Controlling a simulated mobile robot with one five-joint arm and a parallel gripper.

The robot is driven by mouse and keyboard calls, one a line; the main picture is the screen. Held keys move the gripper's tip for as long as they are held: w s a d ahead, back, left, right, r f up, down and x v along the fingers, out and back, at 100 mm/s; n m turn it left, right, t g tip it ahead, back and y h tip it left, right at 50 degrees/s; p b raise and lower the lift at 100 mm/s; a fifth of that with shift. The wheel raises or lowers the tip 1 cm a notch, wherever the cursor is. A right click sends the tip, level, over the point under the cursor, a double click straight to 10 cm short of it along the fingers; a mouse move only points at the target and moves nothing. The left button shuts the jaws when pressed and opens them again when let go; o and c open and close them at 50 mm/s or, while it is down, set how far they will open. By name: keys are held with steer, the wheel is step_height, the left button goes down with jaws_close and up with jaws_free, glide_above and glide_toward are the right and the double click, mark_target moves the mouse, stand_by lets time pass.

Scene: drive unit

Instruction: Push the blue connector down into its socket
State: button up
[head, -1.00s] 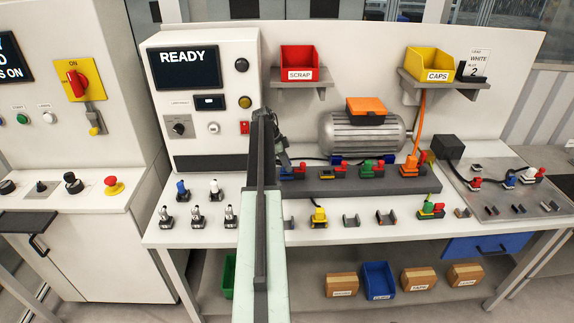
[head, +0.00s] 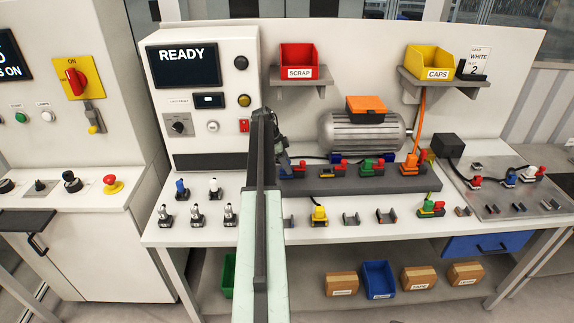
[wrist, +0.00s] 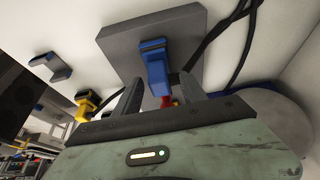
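The blue connector (wrist: 158,78) shows in the wrist view on the face of a grey block, between my gripper's fingers (wrist: 163,82). A blue base part (wrist: 153,48) adjoins it, probably the socket; I cannot tell how deep the connector sits. My gripper is open, with a gap visible on each side of the connector. In the head view, my gripper (head: 283,158) is at the left end of the dark grey rail (head: 350,184), mostly hidden behind my own arm.
A red lever piece (wrist: 168,102) lies just behind the connector. Green (head: 367,167) and orange (head: 411,163) connectors stand farther right on the rail. A yellow connector (head: 319,213) and several clips are in front. A motor (head: 362,133) stands behind. Black cables (wrist: 238,40) run nearby.

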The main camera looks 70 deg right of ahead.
steer(key=p+v, duration=0.7)
steer(key=v, duration=0.1)
step_height(320, 180, up, 5)
steer(key=p, duration=0.6)
glide_above(281, 170)
steer(key=shift+w+a+f+b, duration=0.1)
steer(key=shift+w+a+b, duration=0.1)
steer(key=shift+b, duration=0.2)
